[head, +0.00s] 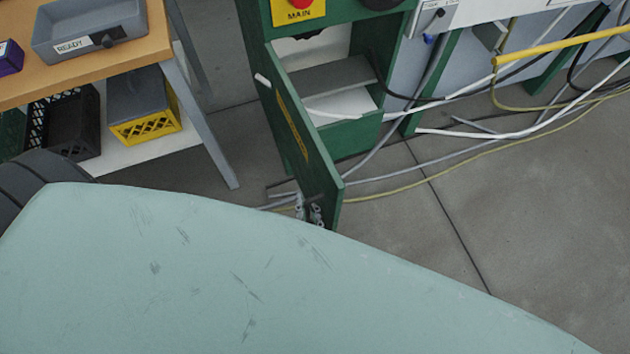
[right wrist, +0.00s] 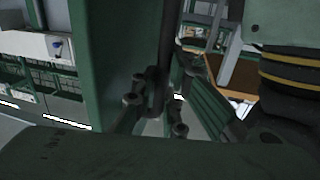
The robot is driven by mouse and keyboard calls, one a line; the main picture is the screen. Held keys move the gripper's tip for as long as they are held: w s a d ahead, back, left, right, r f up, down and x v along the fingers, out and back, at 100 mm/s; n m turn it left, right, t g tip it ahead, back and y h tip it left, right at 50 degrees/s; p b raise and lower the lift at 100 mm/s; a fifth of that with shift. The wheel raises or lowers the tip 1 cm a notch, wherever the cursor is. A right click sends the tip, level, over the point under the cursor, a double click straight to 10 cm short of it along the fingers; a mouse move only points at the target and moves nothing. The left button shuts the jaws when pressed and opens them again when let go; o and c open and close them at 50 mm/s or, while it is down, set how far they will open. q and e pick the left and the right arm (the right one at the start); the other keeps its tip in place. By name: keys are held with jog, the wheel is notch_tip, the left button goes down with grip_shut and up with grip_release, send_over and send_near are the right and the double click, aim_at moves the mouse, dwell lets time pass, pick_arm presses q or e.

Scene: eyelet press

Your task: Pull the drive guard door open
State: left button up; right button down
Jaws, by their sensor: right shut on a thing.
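The drive guard door (head: 300,135) is a tall green panel with a yellow strip. It stands swung out from the green press cabinet (head: 370,55), and the grey and white inside of the cabinet shows behind it. My right gripper (head: 308,210) is at the door's near, lower end and shut on it. In the right wrist view the fingers of my right gripper (right wrist: 155,95) close around a dark upright part beside the green panel (right wrist: 100,55). I cannot tell whether this part is a handle or the door's edge. My left gripper is not in view.
A wooden bench (head: 155,45) with a grey READY tray (head: 45,40) stands to the left. A black crate (head: 85,150) and a yellow crate (head: 150,130) sit on its lower shelf. Cables (head: 460,150) lie across the floor at right. Grey floor (head: 540,210) beyond them is clear.

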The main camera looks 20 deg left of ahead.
jog(key=shift+s+a, duration=0.35)
jog(key=shift+a, duration=0.2)
jog(key=c, duration=2.1)
grip_release()
jog(key=shift+w, duration=0.1)
jog(key=v, duration=1.2)
